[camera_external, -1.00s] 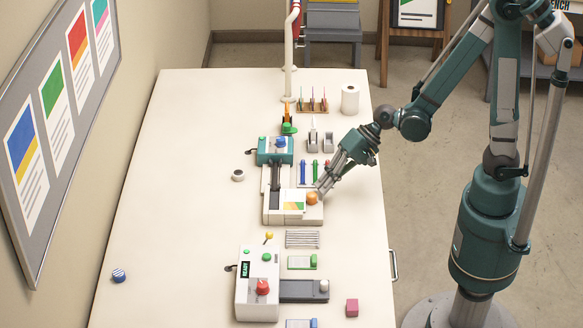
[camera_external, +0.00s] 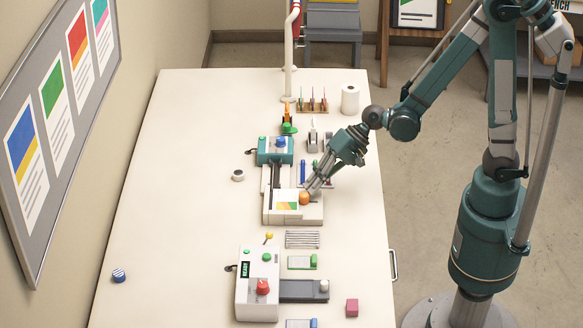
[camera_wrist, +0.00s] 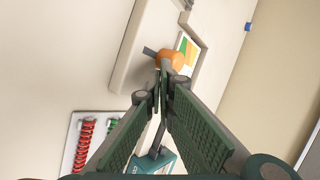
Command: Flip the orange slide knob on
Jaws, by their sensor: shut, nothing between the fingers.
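The orange slide knob (camera_external: 304,197) sits on the white base of a device (camera_external: 310,219) in the middle of the table, beside a card with green and orange colours (camera_external: 286,206). My gripper (camera_external: 308,190) is shut, with its fingertips right at the knob's right and far side. In the wrist view the orange knob (camera_wrist: 170,60) is just beyond the fingertips (camera_wrist: 160,88), at the end of a dark slot. The fingers look to touch or nearly touch it; I cannot tell which. Nothing is between the fingers.
A teal unit with a blue knob (camera_external: 280,143) stands behind the device. A white box with a red button (camera_external: 262,287) stands in front. The table's left side is mostly clear.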

